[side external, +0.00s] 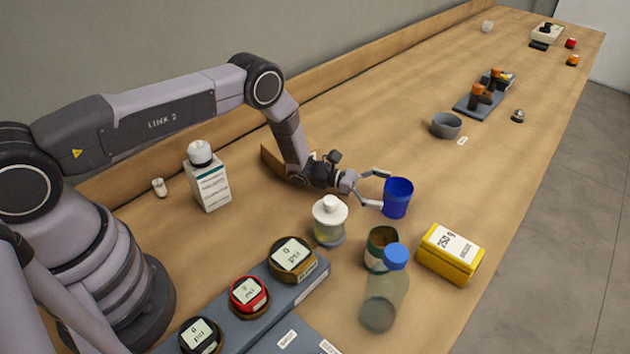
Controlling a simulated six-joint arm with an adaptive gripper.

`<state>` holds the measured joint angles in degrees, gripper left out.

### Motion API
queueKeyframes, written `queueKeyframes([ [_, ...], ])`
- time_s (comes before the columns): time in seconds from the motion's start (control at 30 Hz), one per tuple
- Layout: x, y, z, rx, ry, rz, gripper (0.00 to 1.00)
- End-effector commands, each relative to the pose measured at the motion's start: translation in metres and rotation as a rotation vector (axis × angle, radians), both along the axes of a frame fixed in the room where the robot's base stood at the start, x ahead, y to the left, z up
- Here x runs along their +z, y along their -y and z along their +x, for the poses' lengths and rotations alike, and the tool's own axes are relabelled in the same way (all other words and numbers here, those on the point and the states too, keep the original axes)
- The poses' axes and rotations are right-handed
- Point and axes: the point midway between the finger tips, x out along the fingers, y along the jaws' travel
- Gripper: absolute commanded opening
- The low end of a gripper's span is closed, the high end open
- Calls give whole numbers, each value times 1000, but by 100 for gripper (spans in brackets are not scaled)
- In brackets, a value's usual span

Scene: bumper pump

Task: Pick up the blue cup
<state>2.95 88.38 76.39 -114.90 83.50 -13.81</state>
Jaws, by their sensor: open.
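The blue cup (398,198) stands upright on the wooden table, right of the middle of the side external view. My gripper (382,188) is low over the table, pointing right at the cup. Its two fingers are apart, with the tips close to the cup's left side. I cannot tell whether a fingertip touches the cup. Nothing is held between the fingers.
A white-capped jar (329,220), a green-brown can (380,248), a blue-capped bottle (384,290) and a yellow box (448,254) stand in front of the cup. A grey bowl (446,125) is farther back. The table right of the cup is clear.

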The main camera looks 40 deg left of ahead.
Motion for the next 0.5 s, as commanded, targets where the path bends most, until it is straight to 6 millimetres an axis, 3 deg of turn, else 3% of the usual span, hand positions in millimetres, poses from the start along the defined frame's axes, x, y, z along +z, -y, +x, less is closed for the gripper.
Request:
queueKeyframes([
  [0.07, -16, 1, 0, -1, 0, 1, 96],
  [0.23, -11, 25, 9, -3, 1, 2, 96],
  [0.5, -11, 28, 11, -1, -1, 2, 96],
])
